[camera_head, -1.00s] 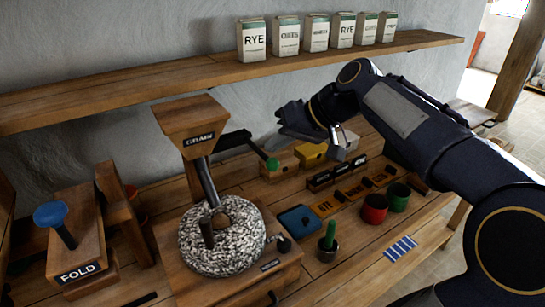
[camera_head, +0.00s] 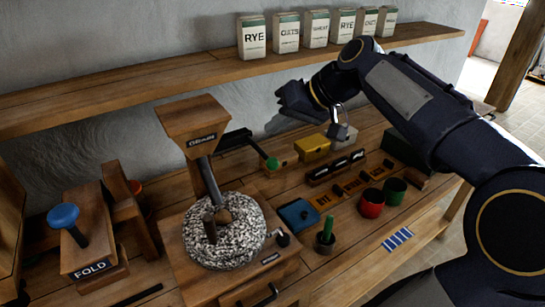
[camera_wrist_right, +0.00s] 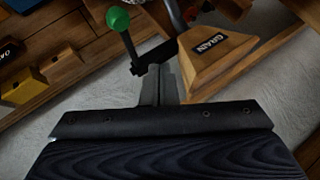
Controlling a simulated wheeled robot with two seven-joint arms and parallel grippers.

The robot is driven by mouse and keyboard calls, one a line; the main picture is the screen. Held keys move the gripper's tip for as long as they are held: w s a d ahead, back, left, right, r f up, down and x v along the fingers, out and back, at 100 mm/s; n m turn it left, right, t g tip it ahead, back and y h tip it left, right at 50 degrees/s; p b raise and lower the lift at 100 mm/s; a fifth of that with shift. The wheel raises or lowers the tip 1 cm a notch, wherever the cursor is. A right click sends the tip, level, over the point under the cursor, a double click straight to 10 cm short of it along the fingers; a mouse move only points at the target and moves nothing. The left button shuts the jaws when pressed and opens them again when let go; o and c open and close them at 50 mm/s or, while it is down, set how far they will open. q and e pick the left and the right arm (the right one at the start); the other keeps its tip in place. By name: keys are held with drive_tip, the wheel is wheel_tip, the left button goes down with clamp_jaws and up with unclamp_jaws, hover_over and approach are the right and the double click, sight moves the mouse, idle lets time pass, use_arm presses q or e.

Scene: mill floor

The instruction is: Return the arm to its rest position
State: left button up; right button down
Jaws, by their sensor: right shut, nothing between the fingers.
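My right arm (camera_head: 410,95) reaches in from the right over the wooden bench. Its dark right gripper (camera_head: 292,103) hangs in the air below the shelf, to the right of the grain hopper. In the right wrist view the two grey fingers (camera_wrist_right: 160,84) are together with nothing between them. Beyond them in that view are the green-knobbed lever (camera_wrist_right: 118,19) and the hopper labelled GRAIN (camera_wrist_right: 218,50). I cannot tell the gap to them. My left gripper is not in view.
A shelf (camera_head: 150,88) with several labelled cartons runs along the wall above. Below stand a hopper (camera_head: 192,118), a speckled round millstone (camera_head: 224,232), a blue-knobbed FOLD press (camera_head: 92,250), a yellow box (camera_head: 312,147), a red cup (camera_head: 371,203) and a green cup (camera_head: 395,191).

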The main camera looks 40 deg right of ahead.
idle(0.3)
drive_tip(key=s+a+f+n+g, duration=0.1)
drive_tip(key=s+a+f+g, duration=0.1)
drive_tip(key=s+a+f, duration=1.2)
wheel_tip(320, 180, down, 5)
drive_tip(key=s, duration=0.2)
drive_tip(key=shift+s+a+n+h, duration=0.3)
drive_tip(key=shift+s+a, duration=0.05)
drive_tip(key=shift+s, duration=0.05)
